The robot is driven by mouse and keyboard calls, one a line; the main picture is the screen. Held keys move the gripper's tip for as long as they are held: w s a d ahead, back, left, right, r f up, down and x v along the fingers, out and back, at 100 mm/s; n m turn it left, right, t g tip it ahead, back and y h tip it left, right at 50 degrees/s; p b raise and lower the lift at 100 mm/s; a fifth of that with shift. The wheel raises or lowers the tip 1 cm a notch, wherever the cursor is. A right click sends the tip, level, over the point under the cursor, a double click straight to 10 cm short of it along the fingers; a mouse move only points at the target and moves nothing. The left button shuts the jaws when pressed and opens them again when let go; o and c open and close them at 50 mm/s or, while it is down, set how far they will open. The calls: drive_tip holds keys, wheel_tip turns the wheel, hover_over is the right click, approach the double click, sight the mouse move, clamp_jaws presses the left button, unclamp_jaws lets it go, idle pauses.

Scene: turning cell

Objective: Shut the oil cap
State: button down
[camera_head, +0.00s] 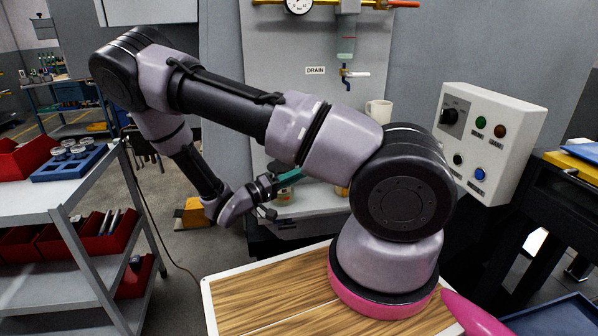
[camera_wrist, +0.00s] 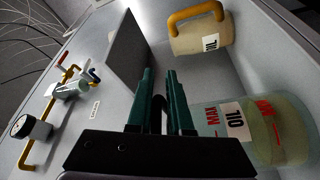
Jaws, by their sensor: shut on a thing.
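The oil reservoir (camera_wrist: 288,140), a pale translucent vessel with OIL and red MAX labels, is at the right in the wrist view. My gripper (camera_wrist: 160,85) has two dark green fingers in the middle of that view, beside the reservoir. A small dark rounded piece (camera_wrist: 158,104) shows between the fingers; it looks like part of the oil cap, and the fingers hide most of it. How far the cap stands open cannot be told. In the head view my gripper (camera_head: 285,180) is small, below the panel, with the reservoir mostly hidden behind it.
An oil jug (camera_wrist: 200,35) with a yellow handle stands near the reservoir. A grey panel carries a gauge (camera_head: 298,5), a drain valve (camera_head: 350,73) and pipes. A white mug (camera_head: 378,111) and a control box (camera_head: 488,140) are to the right. A shelf cart (camera_head: 60,195) stands left.

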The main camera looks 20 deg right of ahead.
drive_tip(key=shift+w+a, duration=0.1)
drive_tip(key=shift+w, duration=0.05)
drive_tip(key=c, duration=0.9)
unclamp_jaws()
drive_tip(key=v, duration=1)
drive_tip(key=shift+a+f, duration=0.15)
drive_tip(key=shift+a, duration=0.2)
